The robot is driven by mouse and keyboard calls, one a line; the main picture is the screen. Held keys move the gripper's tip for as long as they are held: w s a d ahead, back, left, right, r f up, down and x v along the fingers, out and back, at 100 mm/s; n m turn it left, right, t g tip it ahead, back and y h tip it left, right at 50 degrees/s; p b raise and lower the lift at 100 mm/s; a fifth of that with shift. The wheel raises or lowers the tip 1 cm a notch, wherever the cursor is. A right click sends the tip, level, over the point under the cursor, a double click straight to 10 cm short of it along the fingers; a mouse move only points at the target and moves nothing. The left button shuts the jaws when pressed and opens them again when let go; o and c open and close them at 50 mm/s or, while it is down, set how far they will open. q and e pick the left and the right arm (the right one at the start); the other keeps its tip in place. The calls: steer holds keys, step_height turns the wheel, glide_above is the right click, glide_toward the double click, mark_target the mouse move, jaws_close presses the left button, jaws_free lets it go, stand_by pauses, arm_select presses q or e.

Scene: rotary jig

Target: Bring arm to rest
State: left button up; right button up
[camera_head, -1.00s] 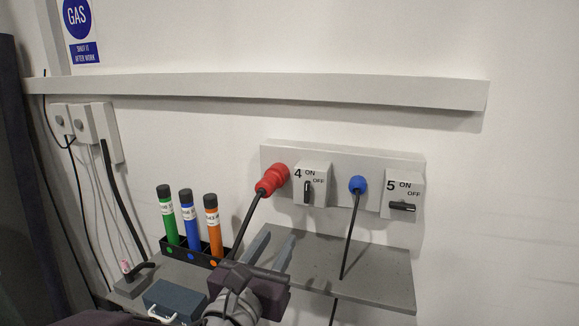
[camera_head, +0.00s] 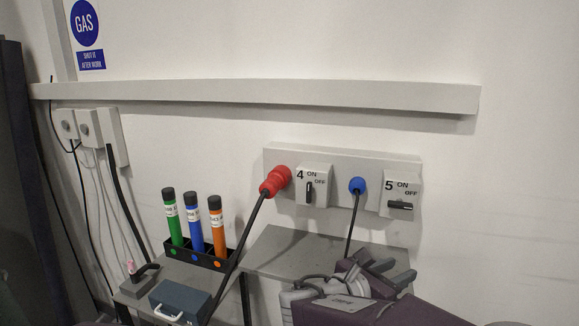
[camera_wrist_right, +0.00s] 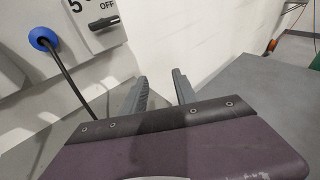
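My right gripper (camera_head: 398,270) is at the lower right of the head view, in front of the right end of the grey shelf (camera_head: 290,252). In the right wrist view its two grey fingers (camera_wrist_right: 160,78) stand apart with nothing between them. The gripper is open and empty. It is clear of the red plug (camera_head: 275,181) and the blue plug (camera_head: 357,185), which sit in the wall panel. My left gripper is not in view.
Switch 4 (camera_head: 314,186) and switch 5 (camera_head: 402,194) are on the wall panel. A black rack (camera_head: 222,264) holds green, blue and orange tubes. A blue-grey case (camera_head: 180,300) lies in front. Black cables hang from the plugs. The wall at right is bare.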

steer(key=s+d+f+m+g+y, duration=0.2)
steer(key=s+d+f+m+g, duration=0.3)
steer(key=f, duration=0.4)
steer(key=s+d+f+m+g+y, duration=0.3)
steer(key=s+d+f+m+g, duration=0.15)
steer(key=s+f, duration=0.35)
steer(key=s+a+f+m+y, duration=0.3)
steer(key=s+f+m, duration=0.1)
steer(key=f+m, duration=0.1)
steer(key=w+a+f+m+t+y, duration=0.2)
steer(key=w+a+f+m+y, duration=0.1)
steer(key=a+m, duration=0.7)
steer(key=shift+f+m+y, duration=0.65)
steer(key=shift+m+y, duration=0.1)
steer(key=shift+y, duration=0.25)
